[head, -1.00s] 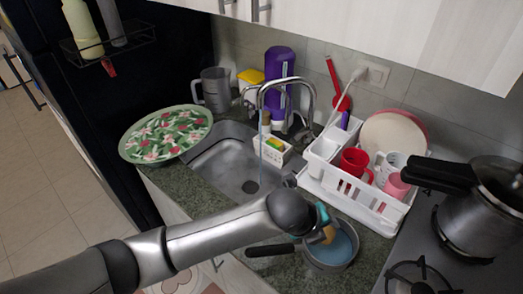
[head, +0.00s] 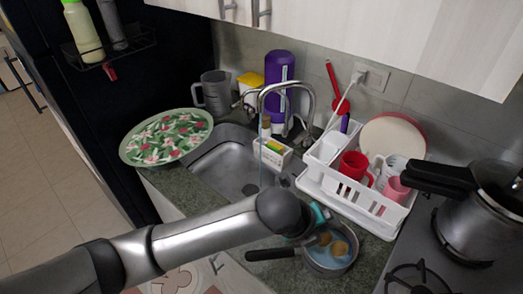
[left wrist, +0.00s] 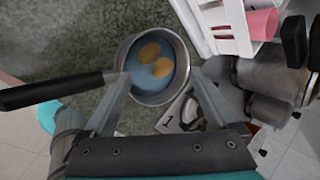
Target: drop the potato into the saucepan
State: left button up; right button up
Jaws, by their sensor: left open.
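The saucepan (head: 318,268) stands on the counter in front of the sink, its black handle pointing left. Its inside looks blue. Two yellow-brown potatoes lie inside it: one potato (head: 340,248) is clear in the head view, the other (head: 325,238) is close to my gripper. Both show in the left wrist view, as an upper potato (left wrist: 150,51) and a lower potato (left wrist: 163,67). My left gripper (left wrist: 160,82) is open and empty, its fingers apart over the near rim of the saucepan. In the head view my left gripper (head: 318,228) is partly hidden by its wrist. My right gripper is not in view.
A white dish rack (head: 375,213) with cups and plates stands just behind the saucepan. A pressure cooker (head: 475,220) sits on the stove at right. The sink (head: 225,170) with its tap and a floral tray (head: 165,138) are to the left.

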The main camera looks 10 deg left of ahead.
pick_arm(q)
jog(key=p+v, duration=0.1)
jog(key=v, duration=1.1)
jog(key=shift+r, duration=0.2)
